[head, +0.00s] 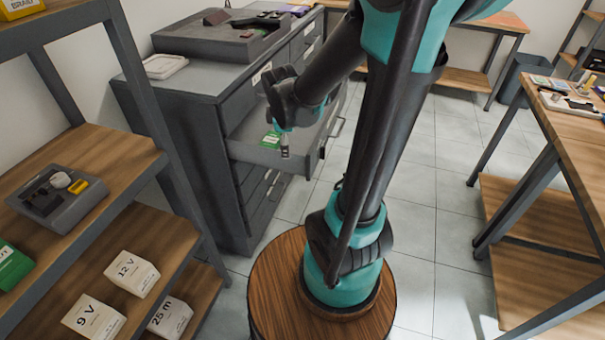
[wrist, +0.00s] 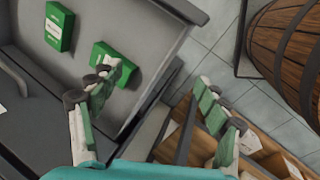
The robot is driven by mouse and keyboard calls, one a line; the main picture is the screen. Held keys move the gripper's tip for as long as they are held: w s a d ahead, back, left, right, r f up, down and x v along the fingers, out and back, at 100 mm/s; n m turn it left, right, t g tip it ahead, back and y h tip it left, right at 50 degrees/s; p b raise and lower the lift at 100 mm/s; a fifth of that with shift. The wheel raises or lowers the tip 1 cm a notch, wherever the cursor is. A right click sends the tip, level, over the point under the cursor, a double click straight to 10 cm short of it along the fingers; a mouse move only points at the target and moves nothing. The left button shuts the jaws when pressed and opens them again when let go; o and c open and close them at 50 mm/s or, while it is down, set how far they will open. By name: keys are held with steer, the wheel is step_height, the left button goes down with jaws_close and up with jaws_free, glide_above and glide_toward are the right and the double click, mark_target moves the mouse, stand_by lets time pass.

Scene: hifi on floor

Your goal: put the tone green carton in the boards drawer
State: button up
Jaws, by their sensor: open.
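A grey drawer (head: 262,156) stands pulled out of the grey cabinet. In the head view a green carton (head: 271,139) shows inside it, partly hidden by my gripper (head: 284,146). The wrist view shows two green cartons in the drawer (wrist: 145,32): one (wrist: 59,27) near the upper left, the other (wrist: 112,60) beside a finger of my gripper (wrist: 157,85). My gripper is open over the drawer's edge, fingers apart, with nothing between them. I cannot read the carton labels, so I cannot tell which is the tone one.
Another green carton (head: 12,263) lies on the left shelf rack, near a grey tray (head: 58,203) and several white boxes (head: 132,272). The cabinet top (head: 205,78) holds a dark case (head: 220,38). A wooden workbench (head: 570,125) stands right.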

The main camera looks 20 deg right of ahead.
steer(key=s+d+f+m+y, duration=0.1)
steer(key=s+f+m, duration=0.2)
steer(key=s+m, duration=0.9)
steer(key=shift+s+d+f+m, duration=0.3)
steer(key=shift+s+f+m, duration=0.1)
steer(key=shift+m, duration=0.8)
steer(key=shift+d, duration=0.1)
